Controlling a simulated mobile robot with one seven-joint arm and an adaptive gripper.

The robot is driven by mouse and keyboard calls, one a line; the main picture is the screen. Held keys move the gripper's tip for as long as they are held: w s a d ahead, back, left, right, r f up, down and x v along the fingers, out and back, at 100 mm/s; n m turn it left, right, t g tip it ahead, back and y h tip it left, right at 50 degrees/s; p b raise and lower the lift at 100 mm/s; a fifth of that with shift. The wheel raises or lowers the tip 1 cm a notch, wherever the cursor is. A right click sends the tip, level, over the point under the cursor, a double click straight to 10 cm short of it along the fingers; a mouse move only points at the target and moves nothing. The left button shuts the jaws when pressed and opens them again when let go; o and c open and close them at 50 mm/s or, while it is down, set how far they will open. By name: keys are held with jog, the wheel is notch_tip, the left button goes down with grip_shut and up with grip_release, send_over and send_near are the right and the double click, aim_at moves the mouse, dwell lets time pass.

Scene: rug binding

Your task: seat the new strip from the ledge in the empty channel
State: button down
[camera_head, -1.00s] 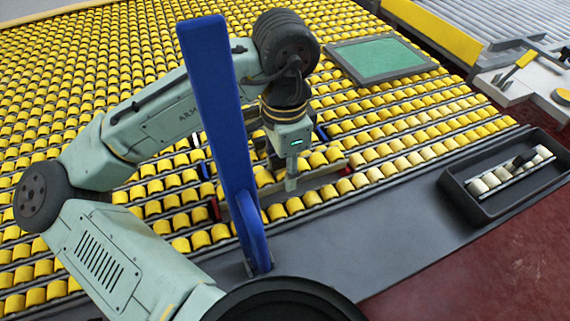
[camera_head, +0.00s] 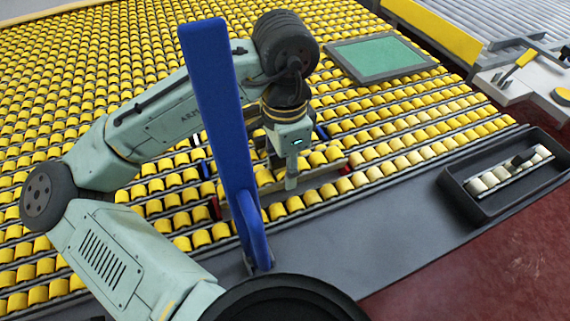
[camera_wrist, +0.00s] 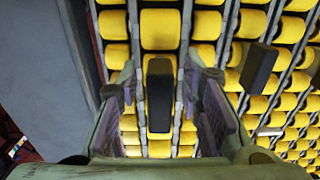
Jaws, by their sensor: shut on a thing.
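My gripper (camera_head: 290,180) points down over the near rows of the roller bed. In the wrist view, its fingers (camera_wrist: 160,90) stand on either side of a black handle block (camera_wrist: 159,95) and are shut on it. The block sits on a strip of yellow rollers (camera_wrist: 160,30), which lines up with the rows beside it. Its rollers look larger than the neighbours', but I cannot tell whether it is raised or seated. The channel under it is hidden. Red marks (camera_head: 347,168) and blue marks (camera_head: 321,132) show around the gripper.
A dark tray (camera_head: 462,200) at right holds a strip with pale rollers (camera_head: 500,177) and a black handle. The grey ledge (camera_head: 350,230) before the bed is bare. A tall blue post (camera_head: 215,110) blocks part of the head view. Another black block (camera_wrist: 259,67) shows beside the gripper.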

jog(key=shift+f+b, duration=0.35)
jog(key=shift+f, duration=0.55)
dwell(0.5)
jog(key=c, duration=1.1)
grip_release()
jog(key=shift+o, duration=0.2)
notch_tip(320, 180, up, 12)
jog(key=shift+w, duration=0.1)
